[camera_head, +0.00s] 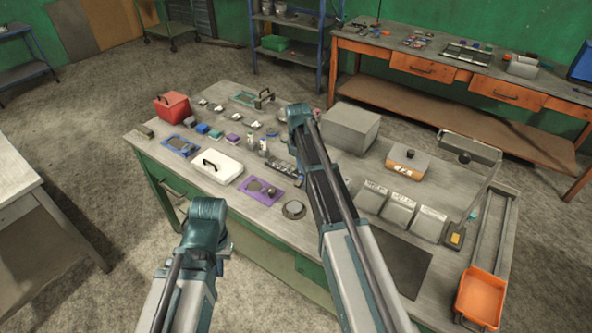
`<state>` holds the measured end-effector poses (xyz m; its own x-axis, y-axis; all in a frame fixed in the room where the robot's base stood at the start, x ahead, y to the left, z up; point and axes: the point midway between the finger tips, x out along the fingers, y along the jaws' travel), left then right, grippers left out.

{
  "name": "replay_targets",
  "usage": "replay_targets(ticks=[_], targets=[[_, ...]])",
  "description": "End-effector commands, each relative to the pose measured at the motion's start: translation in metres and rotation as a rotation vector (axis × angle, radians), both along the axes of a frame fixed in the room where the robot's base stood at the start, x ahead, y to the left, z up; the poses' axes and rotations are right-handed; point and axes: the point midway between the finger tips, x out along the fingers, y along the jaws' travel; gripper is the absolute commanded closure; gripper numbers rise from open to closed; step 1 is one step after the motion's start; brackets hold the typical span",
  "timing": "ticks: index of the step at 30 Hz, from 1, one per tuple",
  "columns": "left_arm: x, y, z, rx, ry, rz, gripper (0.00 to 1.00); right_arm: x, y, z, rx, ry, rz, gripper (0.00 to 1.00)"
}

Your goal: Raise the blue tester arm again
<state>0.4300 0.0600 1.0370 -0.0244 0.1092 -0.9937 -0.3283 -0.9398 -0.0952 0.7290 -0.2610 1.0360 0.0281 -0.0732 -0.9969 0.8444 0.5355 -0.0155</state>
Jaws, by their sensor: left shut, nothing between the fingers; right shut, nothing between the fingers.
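A blue flat base (180,146) with a grey and dark fitting on it lies near the left edge of the green-sided workbench. I take it for the blue tester. It is too small to tell how its arm is tilted. My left arm rises from the bottom left and ends in a teal joint in front of the bench, below and right of the blue base. My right arm reaches over the middle of the bench, well right of the blue base. I make out no fingertips on either arm.
A white case (216,166) and a purple base (262,191) lie right of the blue base. A red box (172,107) stands behind it. Several small blocks sit nearby. A grey box (350,128) and an orange tray (481,297) are further right.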

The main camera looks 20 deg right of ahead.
Motion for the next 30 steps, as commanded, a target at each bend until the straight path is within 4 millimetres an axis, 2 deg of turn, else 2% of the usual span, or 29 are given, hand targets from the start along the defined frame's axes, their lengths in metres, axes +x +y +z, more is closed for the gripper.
replay_targets(ticks=[6,15,30], targets=[[0.0,0.0,0.004,0.0,0.0,0.0,1.0,0.019,-0.023,0.004,-0.003,-0.002,-0.002,1.0],[0.0,0.0,0.0,0.0,0.0,0.0,1.0,0.041,-0.051,0.0,-0.005,-0.003,-0.001,1.0],[0.0,0.0,-0.014,0.0,0.0,0.001,1.0,0.062,-0.079,-0.014,-0.005,-0.003,-0.001,1.0]])
